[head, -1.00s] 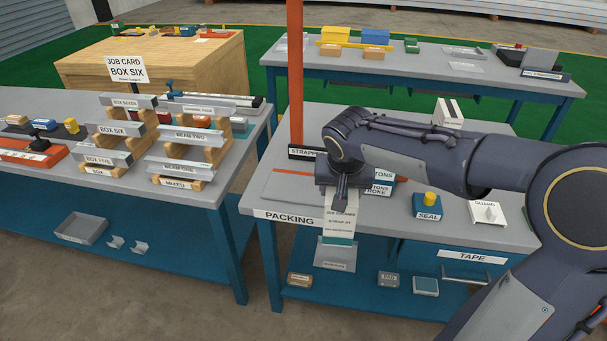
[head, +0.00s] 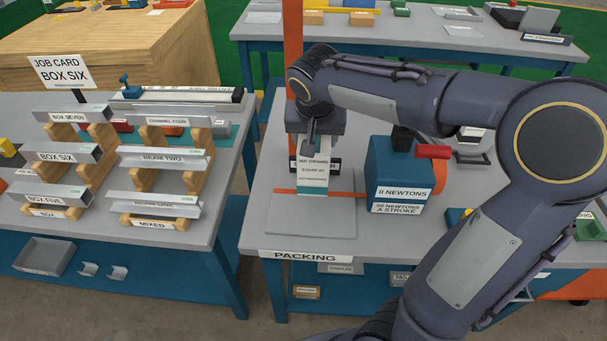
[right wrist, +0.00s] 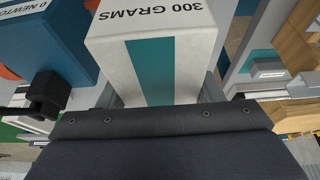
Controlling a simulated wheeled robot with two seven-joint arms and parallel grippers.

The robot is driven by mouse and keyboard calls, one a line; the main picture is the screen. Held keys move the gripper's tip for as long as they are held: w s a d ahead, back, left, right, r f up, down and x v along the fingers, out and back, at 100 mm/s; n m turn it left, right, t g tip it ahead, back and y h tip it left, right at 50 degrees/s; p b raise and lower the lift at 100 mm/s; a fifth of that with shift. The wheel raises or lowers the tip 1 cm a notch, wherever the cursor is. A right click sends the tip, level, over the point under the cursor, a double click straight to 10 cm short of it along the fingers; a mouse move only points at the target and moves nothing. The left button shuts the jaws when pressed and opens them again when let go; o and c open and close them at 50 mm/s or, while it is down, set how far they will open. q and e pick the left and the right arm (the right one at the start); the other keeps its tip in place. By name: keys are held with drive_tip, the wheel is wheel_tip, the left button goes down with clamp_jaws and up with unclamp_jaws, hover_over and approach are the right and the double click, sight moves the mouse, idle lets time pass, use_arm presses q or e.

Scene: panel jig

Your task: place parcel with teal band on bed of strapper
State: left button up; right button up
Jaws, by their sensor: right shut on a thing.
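The parcel is a small white box (head: 313,172) with printed lines and a teal band. In the right wrist view its white face (right wrist: 200,65) reads "300 GRAMS", with the teal band (right wrist: 150,70) across it. My right gripper (head: 311,138) is shut on the parcel from above. The strapper's bed is a flat grey plate (head: 320,222) with an orange strap (head: 343,194) across it. The parcel is over the bed's back part, in line with the strap; whether it touches the bed cannot be told. My left gripper is out of view.
A blue tension unit (head: 398,165) reading "0 NEWTONS", with a red handle (head: 433,151), stands right of the bed. An orange post (head: 293,40) rises behind it. Racks of metal channels (head: 160,155) stand on the left table. The bed's front part is clear.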

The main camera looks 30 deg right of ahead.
wheel_tip(320, 180, down, 5)
drive_tip(key=shift+s+r, duration=0.1)
drive_tip(key=shift+f, duration=2.25)
drive_tip(key=shift+f+b, duration=0.15)
drive_tip(key=shift+b, duration=0.3)
drive_tip(key=o, duration=1.2)
